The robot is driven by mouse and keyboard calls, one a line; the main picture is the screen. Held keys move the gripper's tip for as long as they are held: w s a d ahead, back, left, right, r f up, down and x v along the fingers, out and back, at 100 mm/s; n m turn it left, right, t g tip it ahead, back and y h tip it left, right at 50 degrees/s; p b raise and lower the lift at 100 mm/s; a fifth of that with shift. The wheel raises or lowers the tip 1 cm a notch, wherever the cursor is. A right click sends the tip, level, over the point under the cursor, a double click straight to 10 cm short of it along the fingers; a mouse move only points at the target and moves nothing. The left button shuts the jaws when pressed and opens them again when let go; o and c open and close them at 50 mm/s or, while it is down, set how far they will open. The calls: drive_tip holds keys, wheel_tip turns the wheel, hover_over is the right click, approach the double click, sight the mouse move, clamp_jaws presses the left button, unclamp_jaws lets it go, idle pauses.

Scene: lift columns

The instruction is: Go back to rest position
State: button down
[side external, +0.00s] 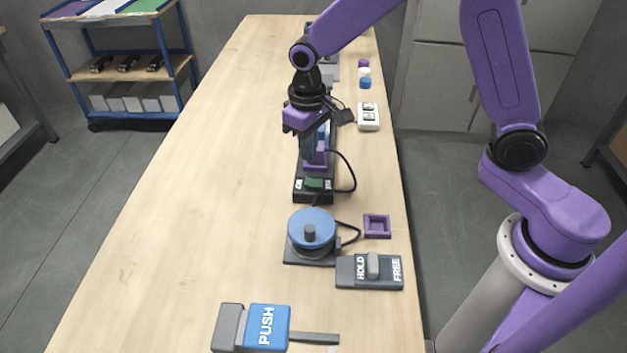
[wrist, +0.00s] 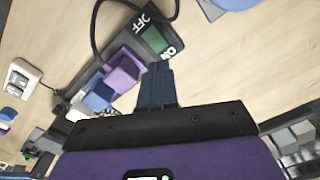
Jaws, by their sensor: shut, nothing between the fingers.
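The green switch also shows in the side view (side external: 314,184). My gripper partly hides these blocks in the side view.
Nearer the camera are a blue round dial (side external: 311,226), a purple square frame (side external: 377,226), a HOLD/FREE switch (side external: 369,271) and a blue PUSH block (side external: 267,326). A white switch box (side external: 368,117) and small stacked cylinders (side external: 364,72) stand behind. The table's left side is clear.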

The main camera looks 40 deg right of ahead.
drive_tip(key=s+d+r+n, duration=0.2)
drive_tip(key=s+d+n, duration=0.1)
drive_tip(key=s, duration=0.6)
drive_tip(key=s+d+r+n, duration=0.2)
drive_tip(key=s+d+n, duration=0.1)
drive_tip(key=s, duration=0.6)
drive_tip(key=s+d+r+n, duration=0.3)
drive_tip(key=s+d, duration=0.1)
drive_tip(key=s, duration=0.6)
drive_tip(key=shift+n, duration=0.3)
drive_tip(key=w+a+m, duration=0.4)
drive_tip(key=w+m, duration=0.6)
drive_tip(key=w, duration=0.3)
drive_tip(key=w+a+m+t+y, duration=0.1)
drive_tip(key=w+a+m, duration=0.3)
drive_tip(key=w+m, duration=0.7)
drive_tip(key=shift+w+a+r+m, duration=0.15)
drive_tip(key=shift+w+m, duration=0.15)
drive_tip(key=shift+w, duration=0.8)
